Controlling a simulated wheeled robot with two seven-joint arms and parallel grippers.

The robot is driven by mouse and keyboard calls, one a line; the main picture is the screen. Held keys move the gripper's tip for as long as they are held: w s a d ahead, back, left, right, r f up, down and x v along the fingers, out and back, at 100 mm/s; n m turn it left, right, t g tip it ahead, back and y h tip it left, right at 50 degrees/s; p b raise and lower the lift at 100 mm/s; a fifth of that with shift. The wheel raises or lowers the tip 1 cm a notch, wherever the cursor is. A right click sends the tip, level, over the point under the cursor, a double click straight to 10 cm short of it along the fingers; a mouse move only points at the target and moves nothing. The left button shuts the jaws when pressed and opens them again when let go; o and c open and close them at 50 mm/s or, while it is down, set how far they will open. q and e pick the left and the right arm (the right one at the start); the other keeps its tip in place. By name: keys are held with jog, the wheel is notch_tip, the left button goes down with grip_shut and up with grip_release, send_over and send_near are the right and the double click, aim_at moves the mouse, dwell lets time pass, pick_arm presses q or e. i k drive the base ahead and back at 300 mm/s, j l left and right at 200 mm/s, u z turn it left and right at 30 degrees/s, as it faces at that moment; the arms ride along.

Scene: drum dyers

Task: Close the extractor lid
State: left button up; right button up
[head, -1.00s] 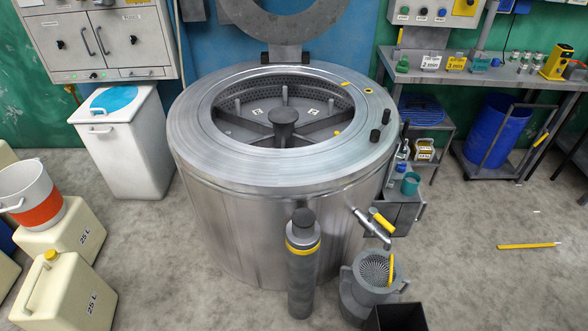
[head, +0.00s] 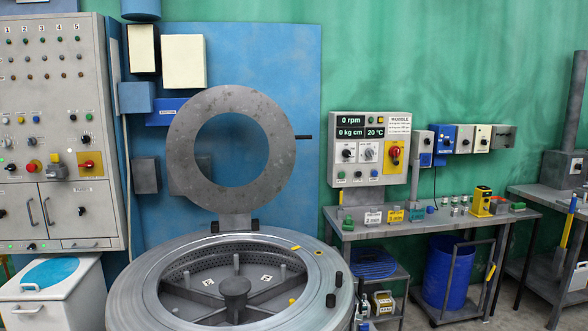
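The extractor lid (head: 183,169) is a grey metal ring with a large round hole. It stands raised, nearly upright, on a hinge bracket (head: 237,222) at the back of the extractor. A short dark handle (head: 304,137) sticks out from its right edge. The extractor drum (head: 133,290) is a wide steel tub below it, with its round mouth open. Inside show a perforated basket wall, spokes and a dark central hub (head: 235,292). Neither of my grippers shows in the head view.
A control cabinet (head: 58,125) and a white bin (head: 50,290) stand on the left. A control panel (head: 369,150) hangs on the wall to the right, above a bench (head: 420,225) with small items. A blue barrel (head: 447,270) stands under the bench.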

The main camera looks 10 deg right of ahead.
aim_at(233, 205)
jog(key=k+l, duration=0.1)
jog(key=l, duration=0.35)
jog(key=k+l, duration=0.15)
jog(key=l, duration=0.25)
jog(key=k+l, duration=0.1)
jog(key=l, duration=0.35)
jog(key=i+l, duration=0.1)
jog(key=l, duration=0.85)
jog(key=i+l+z, duration=0.1)
jog(key=l, duration=0.4)
jog(key=i+l, duration=0.15)
jog(key=l, duration=0.35)
jog(key=i+l, duration=0.55)
jog(key=i, duration=0.15)
jog(key=i+l, duration=0.6)
jog(key=i+l+z, duration=0.1)
jog(key=i+l, duration=0.45)
jog(key=i, duration=0.25)
